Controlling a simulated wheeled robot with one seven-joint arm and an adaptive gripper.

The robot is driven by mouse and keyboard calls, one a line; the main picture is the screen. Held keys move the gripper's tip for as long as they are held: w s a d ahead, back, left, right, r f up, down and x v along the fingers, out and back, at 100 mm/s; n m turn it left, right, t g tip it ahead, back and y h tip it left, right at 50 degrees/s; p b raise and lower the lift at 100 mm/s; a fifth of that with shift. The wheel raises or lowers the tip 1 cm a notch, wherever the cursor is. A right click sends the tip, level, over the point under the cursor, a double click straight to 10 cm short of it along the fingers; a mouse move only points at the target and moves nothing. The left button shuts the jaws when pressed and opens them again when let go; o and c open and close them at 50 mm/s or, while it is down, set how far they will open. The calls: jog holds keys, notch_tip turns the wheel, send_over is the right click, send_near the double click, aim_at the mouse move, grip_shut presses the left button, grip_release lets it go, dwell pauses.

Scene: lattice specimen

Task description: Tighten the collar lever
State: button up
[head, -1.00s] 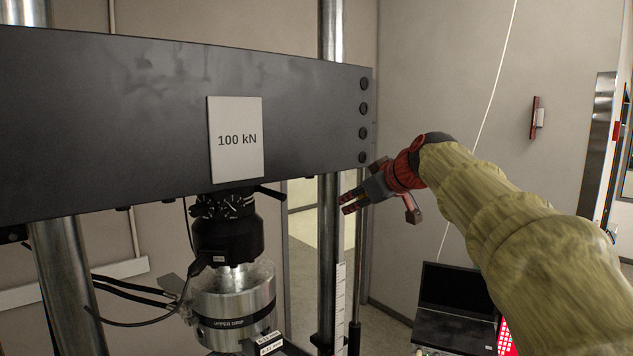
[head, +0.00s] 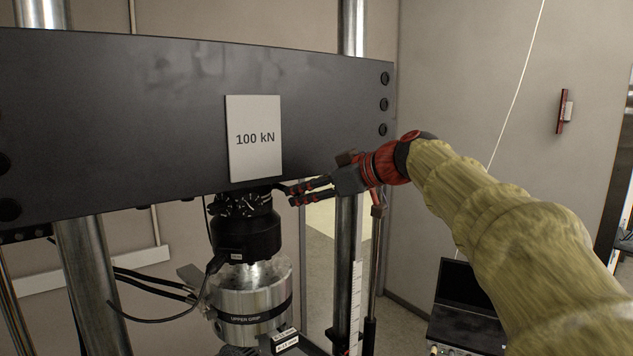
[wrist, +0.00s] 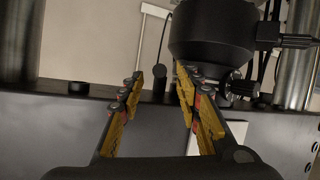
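The black collar (head: 240,205) sits under the crosshead, above the black load cell (head: 246,238). Its dark lever (head: 279,187) is a short bar sticking out to the right, just under the crosshead's lower edge. My gripper (head: 291,196) is to the right of the collar, its fingertips close to the lever's outer end; I cannot tell whether they touch. In the wrist view my gripper (wrist: 161,77) is open, with a clear gap between its yellow-padded fingers. The load cell (wrist: 212,35) is at top right, and the right finger hides part of the collar area.
A steel column (head: 346,240) stands behind my gripper. The upper grip (head: 250,300) and cables hang below.

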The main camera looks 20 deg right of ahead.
jog(key=shift+w+a+f, duration=0.25)
jog(key=shift+w, duration=0.15)
grip_shut()
dwell(0.4)
